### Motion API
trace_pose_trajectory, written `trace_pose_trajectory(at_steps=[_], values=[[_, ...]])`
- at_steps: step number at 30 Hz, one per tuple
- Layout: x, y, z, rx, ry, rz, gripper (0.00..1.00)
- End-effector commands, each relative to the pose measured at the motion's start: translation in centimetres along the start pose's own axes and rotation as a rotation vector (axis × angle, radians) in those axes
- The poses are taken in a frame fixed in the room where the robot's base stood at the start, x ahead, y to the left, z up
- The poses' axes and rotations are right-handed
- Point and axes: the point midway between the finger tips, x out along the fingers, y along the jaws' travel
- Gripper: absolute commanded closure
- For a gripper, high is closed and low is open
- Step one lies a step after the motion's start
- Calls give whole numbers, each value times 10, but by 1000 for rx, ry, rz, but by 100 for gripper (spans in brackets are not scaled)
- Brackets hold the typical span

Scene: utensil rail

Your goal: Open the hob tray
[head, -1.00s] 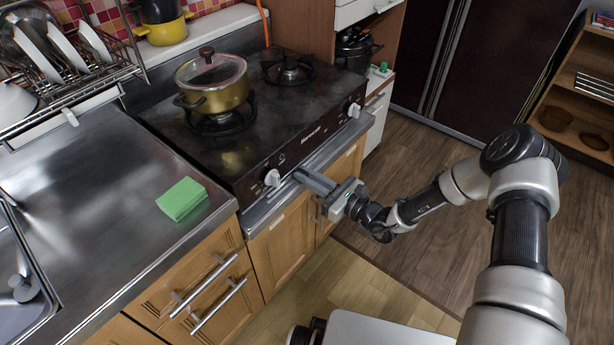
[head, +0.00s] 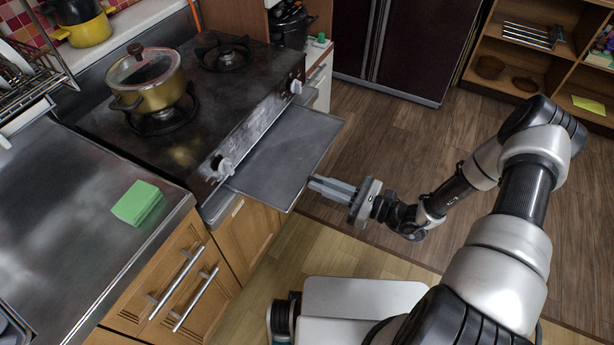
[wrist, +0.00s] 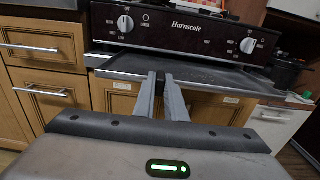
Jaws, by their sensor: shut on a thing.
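The hob tray (head: 281,155) is a flat grey metal sheet pulled well out from under the dark hob (head: 190,120). In the wrist view the tray (wrist: 205,77) juts out below the hob's front panel. My gripper (head: 314,183) is at the tray's front edge, its fingers pointing left toward the hob. In the wrist view my gripper (wrist: 161,76) is shut on the tray's front edge, the two fingers close together. The exact grip on the lip is small and partly hidden by the fingers.
A gold pot (head: 147,80) with a glass lid stands on the left burner. A green sponge (head: 139,203) lies on the steel counter (head: 85,235). Wooden cabinets (head: 180,275) with bar handles are below. The wooden floor (head: 390,130) right of the tray is clear.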

Motion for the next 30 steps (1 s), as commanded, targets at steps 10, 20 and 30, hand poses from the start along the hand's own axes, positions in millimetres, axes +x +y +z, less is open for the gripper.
trace_pose_trajectory(at_steps=[10, 20, 30], values=[[-6, 0, 0, 0, 0, 1, 100], [-6, 0, 0, 0, 0, 1, 70], [-19, -1, 0, -1, 1, -2, 70]])
